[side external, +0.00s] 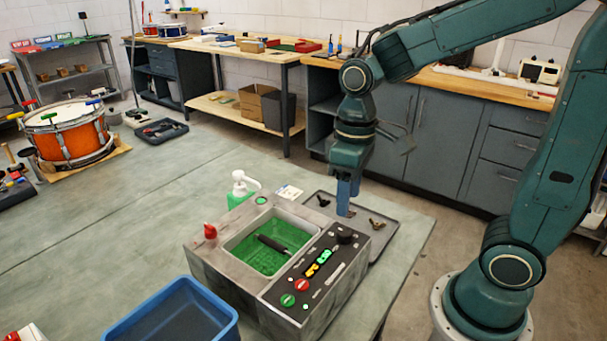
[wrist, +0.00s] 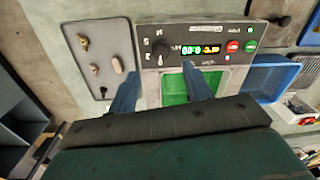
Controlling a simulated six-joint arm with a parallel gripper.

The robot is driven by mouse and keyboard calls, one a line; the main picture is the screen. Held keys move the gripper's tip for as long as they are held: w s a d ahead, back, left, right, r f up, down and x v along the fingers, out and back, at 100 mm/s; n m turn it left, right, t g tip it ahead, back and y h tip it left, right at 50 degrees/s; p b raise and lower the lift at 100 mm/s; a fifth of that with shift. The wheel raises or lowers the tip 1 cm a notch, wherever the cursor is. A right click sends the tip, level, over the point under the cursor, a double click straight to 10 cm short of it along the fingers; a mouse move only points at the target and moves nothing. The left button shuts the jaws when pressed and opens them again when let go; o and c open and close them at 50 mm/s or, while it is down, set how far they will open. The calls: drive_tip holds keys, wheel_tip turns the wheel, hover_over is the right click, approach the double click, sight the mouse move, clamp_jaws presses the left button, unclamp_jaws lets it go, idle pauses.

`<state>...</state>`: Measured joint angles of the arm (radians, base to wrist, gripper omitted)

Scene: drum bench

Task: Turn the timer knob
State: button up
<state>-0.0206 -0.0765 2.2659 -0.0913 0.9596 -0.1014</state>
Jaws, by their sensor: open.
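The timer knob (side external: 346,236) is a black round knob at the far end of the dark control panel (side external: 322,281) on the grey bench unit. In the wrist view the knob (wrist: 160,48) is a dark round shape left of the lit display (wrist: 200,50). My gripper (side external: 347,198) points down above the far right side of the unit, with its blue fingers apart from the knob. In the wrist view the fingers of my gripper (wrist: 161,85) are spread and empty, and the knob shows beyond the gap between them.
A green-lined basin (side external: 262,250) with a black-handled tool lies beside the panel. A grey tray (side external: 380,235) with small metal parts lies behind the panel. A soap pump bottle (side external: 240,188), red knob (side external: 210,231) and blue bin (side external: 175,315) stand around the unit.

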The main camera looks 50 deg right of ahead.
sight(344, 232)
drive_tip(key=shift+a+f, duration=0.2)
drive_tip(key=shift+f, duration=3.6)
drive_tip(key=c, duration=1)
